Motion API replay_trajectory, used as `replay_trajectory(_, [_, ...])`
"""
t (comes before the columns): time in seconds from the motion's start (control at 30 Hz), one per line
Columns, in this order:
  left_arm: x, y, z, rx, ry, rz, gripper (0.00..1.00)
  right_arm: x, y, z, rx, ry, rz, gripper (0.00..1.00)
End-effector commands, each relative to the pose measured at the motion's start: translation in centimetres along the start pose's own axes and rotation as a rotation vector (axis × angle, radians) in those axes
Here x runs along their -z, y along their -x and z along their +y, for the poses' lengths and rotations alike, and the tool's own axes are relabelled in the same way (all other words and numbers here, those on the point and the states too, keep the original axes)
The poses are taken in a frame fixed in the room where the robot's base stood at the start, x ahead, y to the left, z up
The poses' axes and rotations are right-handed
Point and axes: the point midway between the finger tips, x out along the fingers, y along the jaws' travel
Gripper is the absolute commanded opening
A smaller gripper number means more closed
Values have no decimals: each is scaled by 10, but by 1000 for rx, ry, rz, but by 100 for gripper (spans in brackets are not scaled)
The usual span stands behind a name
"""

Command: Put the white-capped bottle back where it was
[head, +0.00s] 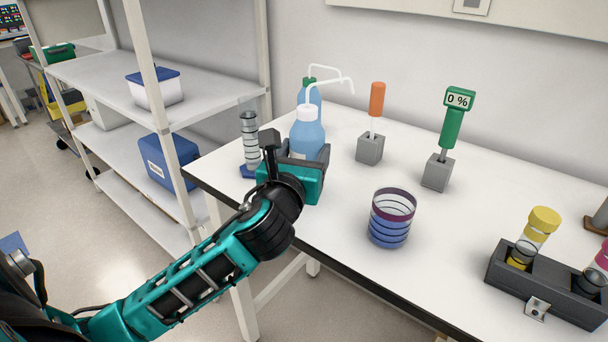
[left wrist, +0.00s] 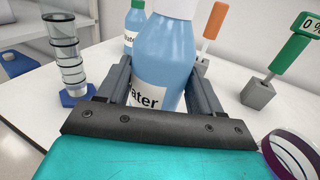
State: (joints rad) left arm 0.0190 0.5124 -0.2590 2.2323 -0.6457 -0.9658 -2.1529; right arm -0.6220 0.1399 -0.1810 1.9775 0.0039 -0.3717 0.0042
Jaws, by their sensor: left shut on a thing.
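The white-capped bottle (head: 307,131) is a blue wash bottle with a bent white spout, at the back left of the table. My left gripper (head: 307,156) is shut on it, with one finger on each side of its body. In the left wrist view the white-capped bottle (left wrist: 168,62) stands upright between the fingers, and part of a "Water" label shows. Its base is hidden by my gripper, so I cannot tell whether it touches the table. A similar blue bottle with a green cap (left wrist: 135,25) stands just behind it. My right gripper is not in view.
A graduated cylinder (head: 249,141) on a blue base stands left of the bottle. To the right are an orange-handled tool (head: 377,100) in a grey block, a green 0 % device (head: 452,128), a striped beaker (head: 391,219) and a dark rack (head: 545,285). Shelves (head: 190,84) stand left.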

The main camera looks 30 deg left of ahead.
Motion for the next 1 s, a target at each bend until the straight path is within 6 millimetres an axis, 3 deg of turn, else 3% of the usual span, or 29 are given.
replay_trajectory(0.2, [35, 0, 0, -1, 0, 1, 51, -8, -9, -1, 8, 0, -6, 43])
replay_trajectory(0.6, [38, 0, 0, 0, -1, -2, 51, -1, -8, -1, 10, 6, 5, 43])
replay_trajectory(0.63, [39, 0, 0, 0, -1, 1, 68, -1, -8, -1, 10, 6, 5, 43])
replay_trajectory(0.87, [39, 0, 0, 0, -1, 1, 90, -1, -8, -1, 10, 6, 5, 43])
replay_trajectory(1.0, [39, 0, 0, 0, -1, 1, 91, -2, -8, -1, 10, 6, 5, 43])
